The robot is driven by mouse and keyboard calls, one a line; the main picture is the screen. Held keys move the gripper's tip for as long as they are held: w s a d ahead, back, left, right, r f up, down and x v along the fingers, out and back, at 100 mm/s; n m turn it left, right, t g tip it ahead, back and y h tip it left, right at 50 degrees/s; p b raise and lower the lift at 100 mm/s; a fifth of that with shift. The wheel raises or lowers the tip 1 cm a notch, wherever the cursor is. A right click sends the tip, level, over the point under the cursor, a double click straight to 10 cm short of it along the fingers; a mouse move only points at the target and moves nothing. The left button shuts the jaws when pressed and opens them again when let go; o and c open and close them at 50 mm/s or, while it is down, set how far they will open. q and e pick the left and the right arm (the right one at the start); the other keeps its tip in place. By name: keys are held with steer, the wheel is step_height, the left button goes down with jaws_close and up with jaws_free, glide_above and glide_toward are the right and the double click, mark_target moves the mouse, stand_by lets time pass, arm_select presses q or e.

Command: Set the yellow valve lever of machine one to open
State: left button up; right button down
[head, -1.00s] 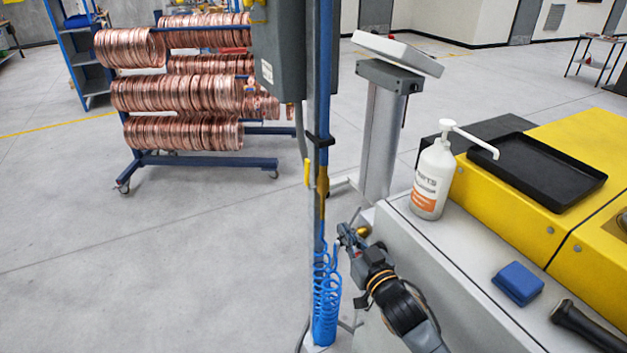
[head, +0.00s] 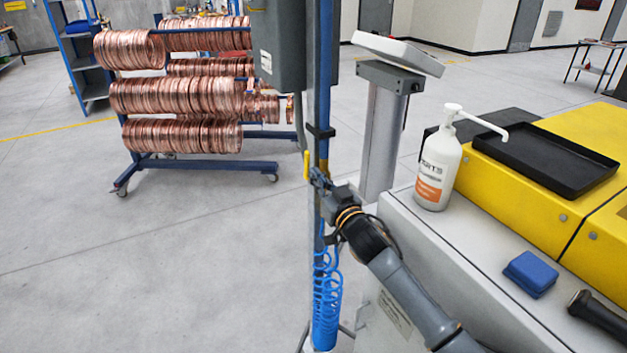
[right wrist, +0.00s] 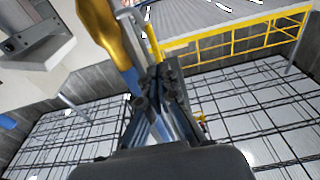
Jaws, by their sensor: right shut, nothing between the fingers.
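The yellow valve lever (head: 307,165) stands upright on the left side of the blue post (head: 322,95) in the head view. My right gripper (head: 316,177) is at the post, just right of the lever's lower part, and covers much of the valve body. In the right wrist view its fingers (right wrist: 158,92) are closed together with nothing between them. A yellow-orange piece (right wrist: 103,32) lies just left of the fingertips there; I cannot tell if it is the lever or the valve body. Contact cannot be made out. My left gripper is not in view.
A coiled blue hose (head: 326,290) hangs below the valve. A grey box (head: 275,45) is above it on the post. The grey machine top (head: 440,225), with a white pump bottle (head: 437,175), stands to the right. Floor left of the post is free.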

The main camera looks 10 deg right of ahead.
steer(key=shift+b+x, duration=0.35)
steer(key=shift+x, duration=0.8)
